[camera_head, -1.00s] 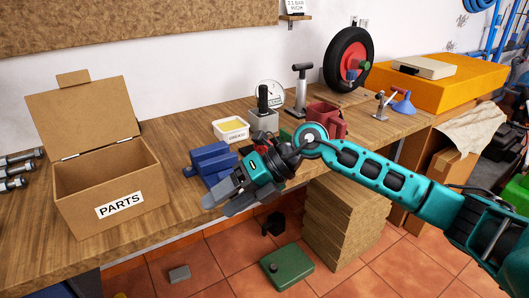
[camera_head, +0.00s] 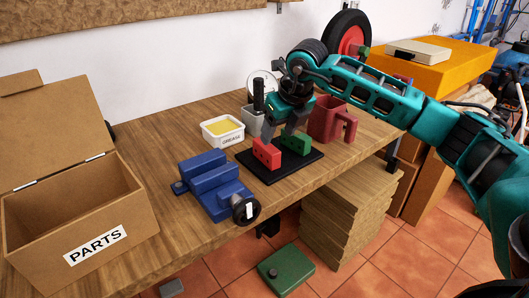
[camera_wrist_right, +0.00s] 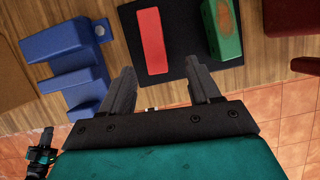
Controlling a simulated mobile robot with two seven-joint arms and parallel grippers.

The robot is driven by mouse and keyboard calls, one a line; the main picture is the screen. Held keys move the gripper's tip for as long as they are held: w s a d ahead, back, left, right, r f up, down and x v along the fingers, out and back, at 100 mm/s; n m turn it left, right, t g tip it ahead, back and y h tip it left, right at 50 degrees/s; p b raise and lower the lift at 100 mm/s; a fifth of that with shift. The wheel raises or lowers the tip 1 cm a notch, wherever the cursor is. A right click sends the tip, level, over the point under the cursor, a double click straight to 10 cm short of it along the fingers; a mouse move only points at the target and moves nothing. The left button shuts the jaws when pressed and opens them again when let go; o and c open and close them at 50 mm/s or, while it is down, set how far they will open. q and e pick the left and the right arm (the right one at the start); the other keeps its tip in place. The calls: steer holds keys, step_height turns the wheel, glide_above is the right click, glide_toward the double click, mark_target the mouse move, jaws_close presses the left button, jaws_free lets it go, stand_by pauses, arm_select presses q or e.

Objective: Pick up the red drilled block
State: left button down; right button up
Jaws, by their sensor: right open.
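The red drilled block (camera_head: 266,154) sits on the black mat (camera_head: 272,178) on the bench, with small dark holes in its side. In the right wrist view the red block (camera_wrist_right: 151,42) lies beyond and roughly between my fingertips, apart from them. My right gripper (camera_head: 281,134) is open and empty, just above and behind the red block. Its two spread fingers also show in the right wrist view (camera_wrist_right: 160,72). A green block (camera_head: 296,143) stands on the mat to the right of the red one.
A blue vise (camera_head: 215,183) is left of the mat, a grease tub (camera_head: 222,131) behind it. A dark red mug (camera_head: 327,121) stands right of the mat. An open PARTS box (camera_head: 75,213) is at the left. The bench's front edge is close to the mat.

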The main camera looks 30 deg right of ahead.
mark_target(266, 148)
steer(key=x, duration=0.3)
steer(key=shift+w+f, duration=0.1)
steer(key=shift+f, duration=0.05)
steer(key=w+f, duration=0.1)
steer(key=w+a+f, duration=0.1)
steer(key=f, duration=0.1)
steer(key=shift+w+f+b, duration=0.2)
steer(key=shift+w+b, duration=0.05)
steer(key=shift+b, duration=0.05)
steer(key=shift+w+d+f, duration=0.1)
steer(key=shift+w+f, duration=0.15)
steer(key=shift+f, duration=0.3)
steer(key=shift+c, duration=0.3)
steer(key=shift+r, duration=0.1)
jaws_close()
